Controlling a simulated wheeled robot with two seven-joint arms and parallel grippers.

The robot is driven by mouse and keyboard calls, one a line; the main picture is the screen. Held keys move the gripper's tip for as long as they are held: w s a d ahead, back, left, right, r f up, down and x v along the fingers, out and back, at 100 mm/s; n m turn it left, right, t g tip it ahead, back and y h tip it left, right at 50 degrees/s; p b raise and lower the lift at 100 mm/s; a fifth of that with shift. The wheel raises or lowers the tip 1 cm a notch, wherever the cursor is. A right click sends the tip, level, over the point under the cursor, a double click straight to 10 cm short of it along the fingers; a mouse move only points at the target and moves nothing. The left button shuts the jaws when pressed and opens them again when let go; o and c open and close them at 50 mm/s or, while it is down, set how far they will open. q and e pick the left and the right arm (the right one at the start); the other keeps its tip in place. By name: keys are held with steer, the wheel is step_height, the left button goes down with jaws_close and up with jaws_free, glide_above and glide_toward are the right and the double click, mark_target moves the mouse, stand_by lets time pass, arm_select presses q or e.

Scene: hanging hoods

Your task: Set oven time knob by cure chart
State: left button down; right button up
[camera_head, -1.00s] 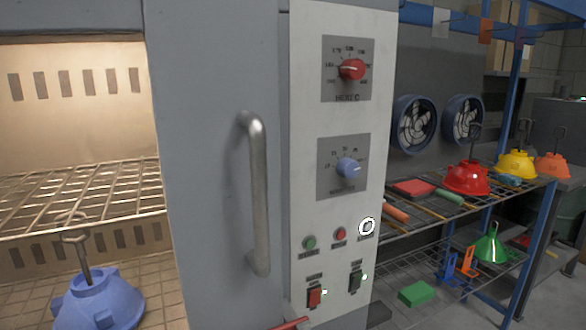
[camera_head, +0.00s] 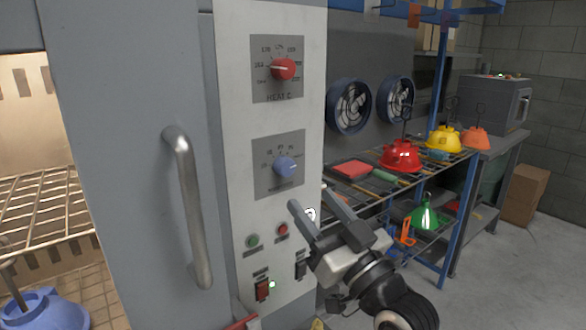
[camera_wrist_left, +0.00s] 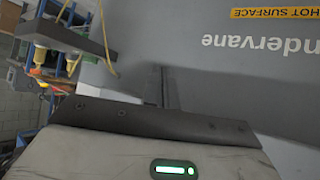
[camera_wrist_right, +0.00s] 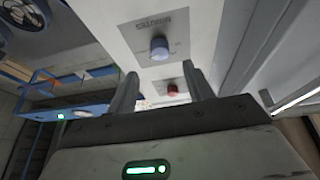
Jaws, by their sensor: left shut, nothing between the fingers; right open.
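The oven control panel (camera_head: 305,120) fills the middle of the head view. The red heat knob (camera_head: 284,69) is at its top with a marked dial. The blue time knob (camera_head: 286,167) is below on its own dial plate; the dial marks are too small to read. My right gripper (camera_head: 312,200) is open and empty, right of and below the blue knob, apart from it. The right wrist view shows the blue knob (camera_wrist_right: 159,48) ahead, beyond the open fingers. My left gripper (camera_wrist_left: 162,88) is shut and empty in the left wrist view, near a grey surface. No cure chart is recognisable.
The oven door handle (camera_head: 190,205) stands out left of the panel. A blue hood (camera_head: 45,310) is inside the open oven. A rack with red (camera_head: 401,155), yellow (camera_head: 444,139) and green (camera_head: 426,216) hoods stands at right. Free floor shows at far right.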

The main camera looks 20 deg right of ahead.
mark_target(288, 171)
steer(key=p+x, duration=0.1)
steer(key=x, duration=0.6)
steer(key=shift+w, duration=0.2)
steer(key=c, duration=1)
